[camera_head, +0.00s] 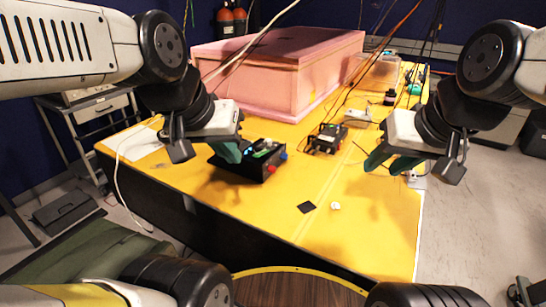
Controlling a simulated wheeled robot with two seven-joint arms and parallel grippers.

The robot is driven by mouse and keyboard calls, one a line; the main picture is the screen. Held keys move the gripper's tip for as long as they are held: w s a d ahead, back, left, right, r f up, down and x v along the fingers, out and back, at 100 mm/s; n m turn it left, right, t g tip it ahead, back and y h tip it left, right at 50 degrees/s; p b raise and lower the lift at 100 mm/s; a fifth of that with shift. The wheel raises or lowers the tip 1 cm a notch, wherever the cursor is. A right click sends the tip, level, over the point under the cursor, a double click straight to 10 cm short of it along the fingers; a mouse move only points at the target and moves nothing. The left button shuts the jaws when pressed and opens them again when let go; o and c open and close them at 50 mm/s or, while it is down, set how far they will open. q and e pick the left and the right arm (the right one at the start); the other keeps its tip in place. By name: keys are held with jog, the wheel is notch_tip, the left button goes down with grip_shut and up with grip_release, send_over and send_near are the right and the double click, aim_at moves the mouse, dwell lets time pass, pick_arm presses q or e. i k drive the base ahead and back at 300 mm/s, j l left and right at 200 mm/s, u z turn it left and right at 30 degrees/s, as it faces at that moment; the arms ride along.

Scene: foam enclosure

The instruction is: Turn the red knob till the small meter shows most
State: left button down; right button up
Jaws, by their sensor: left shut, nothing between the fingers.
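A black box (250,166) with a green display on top stands on the yellow table. A small red knob (271,169) is on its right side, with a blue knob (284,156) beyond it. My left gripper (230,152) is shut and empty, with its green fingers close to the left side of the box; I cannot tell if they touch it. My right gripper (387,162) hangs over the right part of the table, apart from the box. Its green fingers look spread, with nothing between them. The small meter's reading is too small to make out.
A second device (326,138) with cables stands behind and right of the box. A large pink foam enclosure (285,65) fills the back of the yellow table (340,235).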

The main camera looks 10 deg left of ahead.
aim_at(271, 169)
jog(key=k+l+u, duration=0.2)
jog(key=u, duration=0.2)
jog(key=k+l+u, duration=0.35)
jog(key=i, duration=0.05)
